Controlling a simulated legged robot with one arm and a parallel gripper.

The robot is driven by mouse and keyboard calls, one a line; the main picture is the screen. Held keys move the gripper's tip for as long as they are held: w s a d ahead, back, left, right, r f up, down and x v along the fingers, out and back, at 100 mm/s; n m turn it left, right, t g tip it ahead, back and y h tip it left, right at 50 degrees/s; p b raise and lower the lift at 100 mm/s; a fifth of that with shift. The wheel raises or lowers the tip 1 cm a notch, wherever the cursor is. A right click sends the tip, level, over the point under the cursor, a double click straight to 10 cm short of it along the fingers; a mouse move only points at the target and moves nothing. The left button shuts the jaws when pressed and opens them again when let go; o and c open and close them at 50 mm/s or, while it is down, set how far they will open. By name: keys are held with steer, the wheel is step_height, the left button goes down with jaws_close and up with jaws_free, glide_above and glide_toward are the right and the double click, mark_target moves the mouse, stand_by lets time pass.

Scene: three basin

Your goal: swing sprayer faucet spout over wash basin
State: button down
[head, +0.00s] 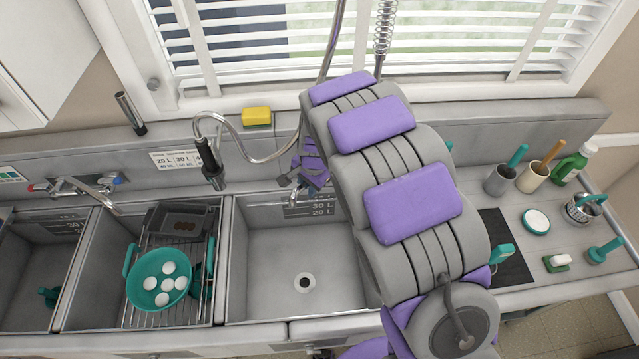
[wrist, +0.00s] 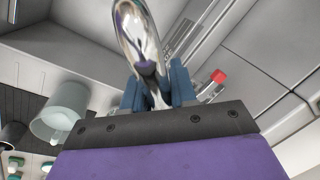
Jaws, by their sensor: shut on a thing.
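My gripper (head: 300,178) is at the back of the right basin, partly hidden by my arm. In the wrist view its blue fingers (wrist: 160,92) are shut on a shiny chrome tube, the faucet spout (wrist: 138,35). In the head view the short spout (head: 293,198) shows just below the gripper, at the right basin's back wall. The sprayer hose (head: 262,160) curves left to a black spray head (head: 210,165), which hangs over the back ledge. The right basin (head: 270,262) is empty with a drain. The middle basin (head: 105,262) and left basin (head: 22,270) lie to its left.
The middle basin has a wire rack with a teal colander (head: 142,308) of white round items and a grey tray (head: 160,219). Another faucet (head: 85,188) stands behind the left basins. A yellow sponge (head: 257,116) lies on the ledge. Brushes, containers and a green bottle (head: 573,163) crowd the right counter.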

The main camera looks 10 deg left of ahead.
steer(key=shift+w+a+m+p, duration=0.4)
steer(key=shift+a+m, duration=0.1)
steer(key=shift+a, duration=0.2)
steer(key=c, duration=1)
jaws_free()
steer(key=shift+r, duration=0.1)
steer(key=v, duration=1.7)
steer(key=shift+a, duration=0.25)
